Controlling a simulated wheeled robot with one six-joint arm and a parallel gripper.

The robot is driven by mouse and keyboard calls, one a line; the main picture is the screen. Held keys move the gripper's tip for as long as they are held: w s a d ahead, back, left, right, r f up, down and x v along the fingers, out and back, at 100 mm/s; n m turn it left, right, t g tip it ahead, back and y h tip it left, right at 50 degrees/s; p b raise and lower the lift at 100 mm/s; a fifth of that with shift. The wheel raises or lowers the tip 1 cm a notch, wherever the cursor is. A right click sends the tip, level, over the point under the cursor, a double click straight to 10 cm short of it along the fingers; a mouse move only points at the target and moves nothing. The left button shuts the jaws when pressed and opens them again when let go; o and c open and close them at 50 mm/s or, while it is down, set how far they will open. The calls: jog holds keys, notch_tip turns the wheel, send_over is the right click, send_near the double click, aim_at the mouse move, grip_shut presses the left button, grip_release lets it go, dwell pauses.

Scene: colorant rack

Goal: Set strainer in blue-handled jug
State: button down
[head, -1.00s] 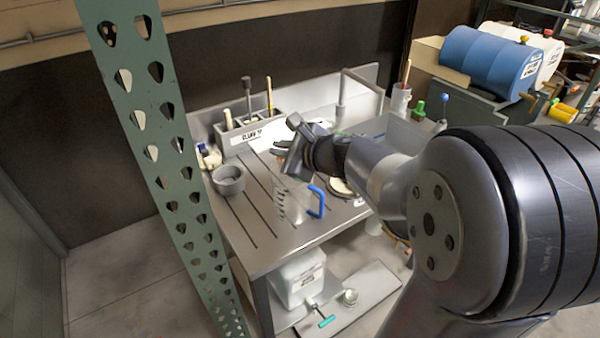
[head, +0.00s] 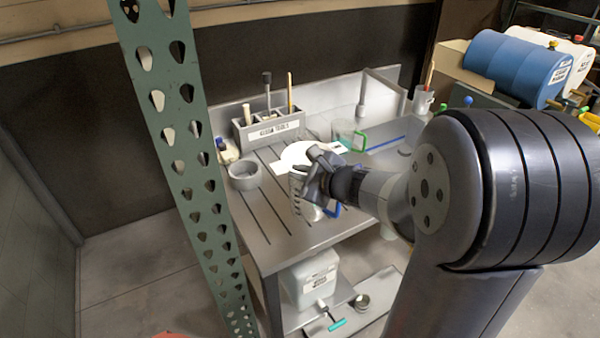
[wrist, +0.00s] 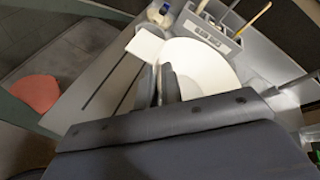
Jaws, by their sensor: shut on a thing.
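The strainer (head: 296,154), a white rounded piece, shows at my gripper (head: 312,172) in the head view. In the wrist view its broad white face (wrist: 205,68) lies just beyond my gripper (wrist: 168,72), which is shut on it. The blue-handled jug (head: 308,211) stands on the slotted bench below my gripper. Its clear body is partly hidden by the gripper, and part of its blue handle (head: 334,211) shows at the right. The strainer appears above the jug; the gap between them cannot be judged.
A grey round pot (head: 243,177) stands left on the slotted bench (head: 262,228). A labelled tool box (head: 268,132) with upright tools is behind. A green-handled clear jug (head: 346,133) stands behind my gripper. A green perforated post (head: 180,140) rises at the left front.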

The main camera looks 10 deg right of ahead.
jog(key=shift+f+b, duration=0.5)
jog(key=shift+b, duration=0.05)
jog(key=c, duration=1.6)
grip_release()
jog(key=shift+o, duration=0.2)
jog(key=shift+r, duration=0.1)
jog(key=shift+r+p, duration=0.4)
jog(key=shift+p, duration=0.2)
jog(key=v, duration=1.2)
jog(key=shift+r+p, duration=0.15)
jog(key=shift+p, duration=0.15)
